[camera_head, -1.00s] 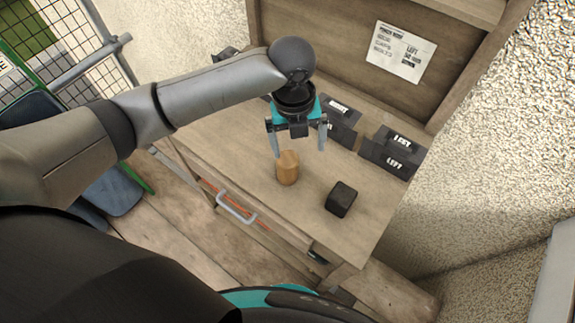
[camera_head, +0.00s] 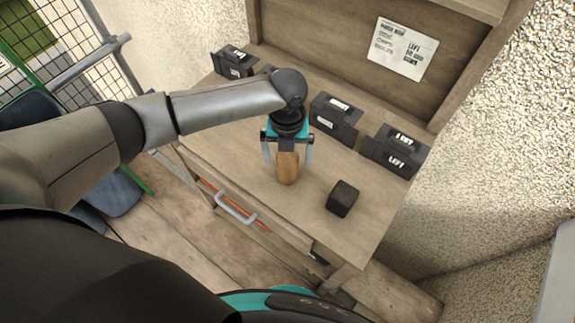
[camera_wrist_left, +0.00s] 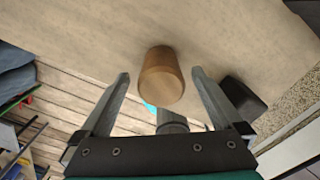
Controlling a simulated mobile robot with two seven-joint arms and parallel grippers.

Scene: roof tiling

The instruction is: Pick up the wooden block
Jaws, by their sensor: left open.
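The wooden block (camera_head: 287,172) is a light brown, rounded upright piece on the workbench, near its front edge. My left gripper (camera_head: 287,160) is open above it in the head view, with a finger on each side of the block's upper part as seen from there. In the left wrist view the block (camera_wrist_left: 162,80) shows ahead, between the lines of the two open fingers (camera_wrist_left: 160,78). I cannot tell whether either finger touches it. My right gripper is not in view.
A black block (camera_head: 342,198) sits on the bench to the right. Black labelled boxes stand along the back: one at left (camera_head: 234,62), one in the middle (camera_head: 335,118), one at right (camera_head: 396,150). A paper sheet (camera_head: 402,48) hangs on the back panel. A drawer handle (camera_head: 236,207) sticks out in front.

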